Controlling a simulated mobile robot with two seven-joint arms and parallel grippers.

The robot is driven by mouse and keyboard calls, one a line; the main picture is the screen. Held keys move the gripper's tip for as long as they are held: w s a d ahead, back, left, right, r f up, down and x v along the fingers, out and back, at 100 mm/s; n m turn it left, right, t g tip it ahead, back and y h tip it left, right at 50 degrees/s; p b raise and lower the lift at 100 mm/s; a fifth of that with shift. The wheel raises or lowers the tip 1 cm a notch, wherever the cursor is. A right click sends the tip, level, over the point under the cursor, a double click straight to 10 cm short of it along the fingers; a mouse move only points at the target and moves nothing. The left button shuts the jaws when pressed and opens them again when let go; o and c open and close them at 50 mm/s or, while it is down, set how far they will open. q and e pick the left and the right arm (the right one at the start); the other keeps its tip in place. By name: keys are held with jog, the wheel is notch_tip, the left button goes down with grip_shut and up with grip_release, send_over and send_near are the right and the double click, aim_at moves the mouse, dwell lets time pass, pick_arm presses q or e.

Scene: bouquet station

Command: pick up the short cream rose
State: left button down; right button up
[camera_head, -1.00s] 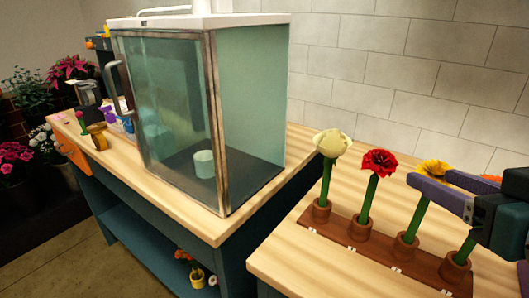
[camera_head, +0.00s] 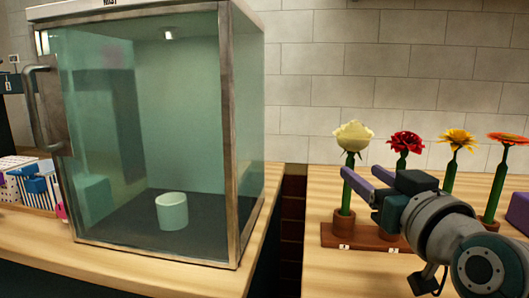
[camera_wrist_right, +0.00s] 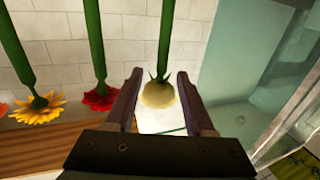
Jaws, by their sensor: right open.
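The cream rose (camera_head: 354,136) stands upright on its green stem in the leftmost holder (camera_head: 343,226) of a brown rack (camera_head: 374,240). My right gripper (camera_head: 357,168) is open, its purple fingers pointing at the stem just below the bloom. In the right wrist view, which shows the scene upside down, the rose (camera_wrist_right: 159,95) and its stem (camera_wrist_right: 164,40) appear in the gap between the open fingers (camera_wrist_right: 160,74). I cannot tell whether the stem is fully between the fingertips. Nothing is held. My left gripper is out of view.
A red flower (camera_head: 405,144), a yellow flower (camera_head: 457,139) and an orange flower (camera_head: 508,138) stand right of the rose. A glass cabinet (camera_head: 250,130) with a pale cup (camera_head: 172,211) inside stands on the left bench, across a gap. A purple object (camera_head: 519,212) is at the right edge.

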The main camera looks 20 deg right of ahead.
jog(key=x, duration=0.3)
jog(key=b+x, duration=0.1)
jog(key=x, duration=0.1)
jog(key=shift+w+a+f, duration=0.1)
jog(key=shift+w+f, duration=0.2)
jog(key=shift+f, duration=0.1)
grip_shut()
